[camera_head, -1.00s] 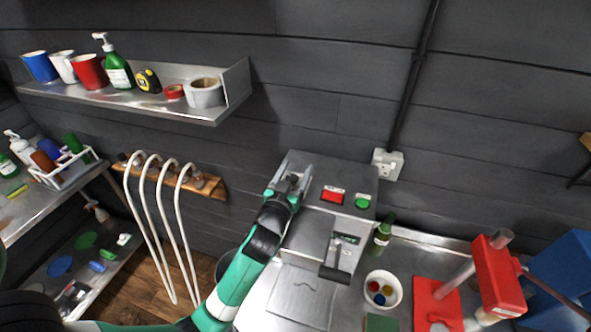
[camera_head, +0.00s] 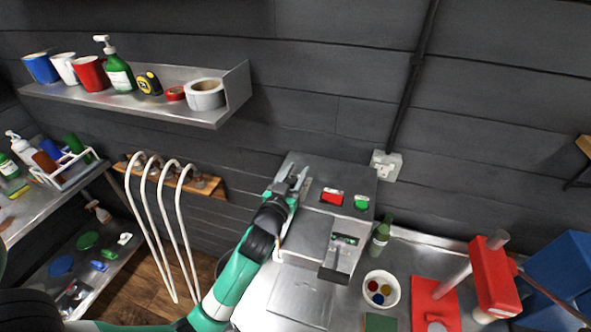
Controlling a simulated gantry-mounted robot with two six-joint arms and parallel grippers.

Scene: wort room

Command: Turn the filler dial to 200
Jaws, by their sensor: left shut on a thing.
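The filler (camera_head: 305,232) is a grey box-shaped machine on the metal bench against the wall. Its top panel has a red switch (camera_head: 332,197) and a green button (camera_head: 362,202). A small display (camera_head: 345,239) sits on its front part. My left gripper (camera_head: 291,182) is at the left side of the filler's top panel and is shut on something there. The dial is not clearly visible; the gripper covers that spot, so its setting cannot be read. My right gripper is not in view.
A green bottle (camera_head: 380,236) and a white bowl with coloured discs (camera_head: 381,290) stand right of the filler. A red press-like device (camera_head: 494,275) and a blue box (camera_head: 560,270) are further right. White hoses (camera_head: 165,225) hang at left. A wall shelf (camera_head: 150,98) is above.

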